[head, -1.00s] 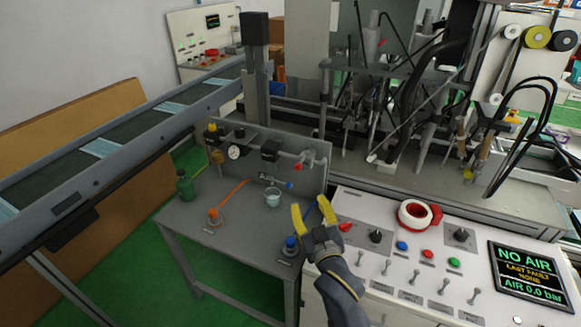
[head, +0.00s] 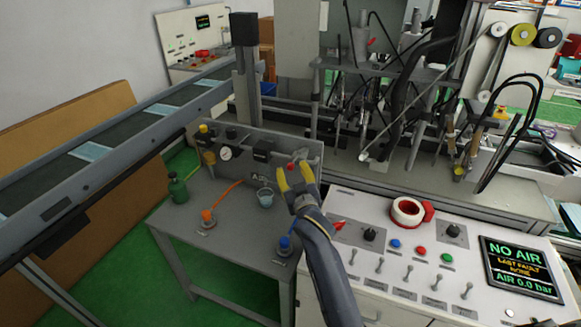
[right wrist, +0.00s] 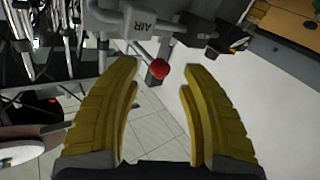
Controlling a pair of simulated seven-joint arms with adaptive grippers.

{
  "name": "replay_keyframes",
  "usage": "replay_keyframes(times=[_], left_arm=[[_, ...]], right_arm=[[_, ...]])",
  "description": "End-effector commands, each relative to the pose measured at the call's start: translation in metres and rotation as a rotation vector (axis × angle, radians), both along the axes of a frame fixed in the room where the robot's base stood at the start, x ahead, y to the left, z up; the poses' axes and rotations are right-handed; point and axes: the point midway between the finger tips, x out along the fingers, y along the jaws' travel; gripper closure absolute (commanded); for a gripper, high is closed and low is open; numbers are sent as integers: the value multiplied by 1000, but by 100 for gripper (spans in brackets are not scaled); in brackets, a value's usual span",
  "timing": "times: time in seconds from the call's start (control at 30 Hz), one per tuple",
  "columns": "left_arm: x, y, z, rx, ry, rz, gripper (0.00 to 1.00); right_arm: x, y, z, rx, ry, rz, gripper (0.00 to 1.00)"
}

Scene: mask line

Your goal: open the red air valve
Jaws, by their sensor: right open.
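The red air valve shows as a red ball knob (right wrist: 160,70) in the right wrist view, beside grey metal pipework with an AIR label (right wrist: 143,27). In the head view the valve (head: 301,155) sits on the upright panel at the back of the grey side table and is partly hidden by my right gripper. My right gripper (head: 293,172) is open and empty, its yellow fingers in front of the valve. In the right wrist view the knob lies between the lines of the fingertips (right wrist: 160,85), beyond them; contact is not visible. My left gripper is not in view.
The control panel (head: 340,205) has a tape roll (head: 408,211) and a screen (head: 520,268) reading NO AIR, 0.0 bar.

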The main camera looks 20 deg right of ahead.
Motion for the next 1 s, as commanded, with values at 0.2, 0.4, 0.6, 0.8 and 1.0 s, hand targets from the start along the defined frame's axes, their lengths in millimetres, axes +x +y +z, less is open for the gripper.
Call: replay_keyframes(times=[0.2,0.4,0.6,0.8,1.0], left_arm=[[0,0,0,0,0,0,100],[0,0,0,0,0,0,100],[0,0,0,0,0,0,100],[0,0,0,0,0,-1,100],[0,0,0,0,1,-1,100]], right_arm=[[22,-1,0,-1,0,-1,56],[30,-2,0,0,0,-1,56],[32,-2,0,0,0,-1,56],[31,-2,0,-1,0,0,62],[31,-2,0,-1,0,0,85]])
